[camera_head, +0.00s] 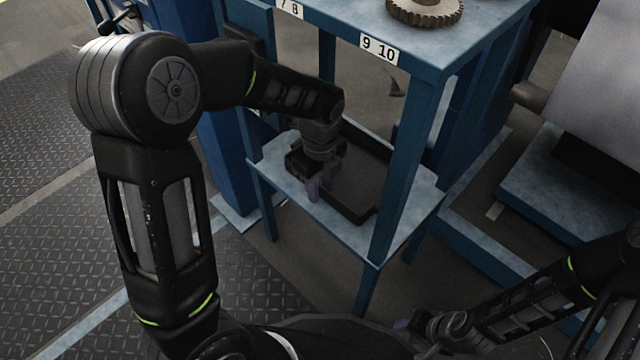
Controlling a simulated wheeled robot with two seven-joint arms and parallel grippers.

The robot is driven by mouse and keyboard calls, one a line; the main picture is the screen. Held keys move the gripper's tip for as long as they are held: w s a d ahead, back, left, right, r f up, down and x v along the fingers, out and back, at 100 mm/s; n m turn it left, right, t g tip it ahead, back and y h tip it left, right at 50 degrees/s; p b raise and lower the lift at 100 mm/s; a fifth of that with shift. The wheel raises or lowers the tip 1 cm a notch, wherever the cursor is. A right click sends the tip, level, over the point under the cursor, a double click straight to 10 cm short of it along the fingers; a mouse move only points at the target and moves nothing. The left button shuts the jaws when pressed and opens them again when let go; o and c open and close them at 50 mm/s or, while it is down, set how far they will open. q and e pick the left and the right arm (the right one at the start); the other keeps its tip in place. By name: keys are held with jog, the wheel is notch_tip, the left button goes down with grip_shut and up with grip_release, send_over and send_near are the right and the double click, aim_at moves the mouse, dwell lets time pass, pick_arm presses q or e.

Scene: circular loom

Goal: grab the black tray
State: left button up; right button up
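The black tray (357,190) lies on the lower shelf (290,190) of a blue metal stand, its raised rim showing at the back, right and front. My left gripper (320,189) reaches in from the left and points down at the tray's left side.
The stand's front leg (405,170) rises just right of the tray. The stand's upper top (440,50), labelled 7 8 and 9 10, carries a brown gear (425,10) above the shelf. A blue machine base (570,190) stands at right. The floor at left is clear.

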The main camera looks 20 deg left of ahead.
pick_arm(q)
jog(key=shift+c, duration=0.2)
grip_shut()
dwell(1.1)
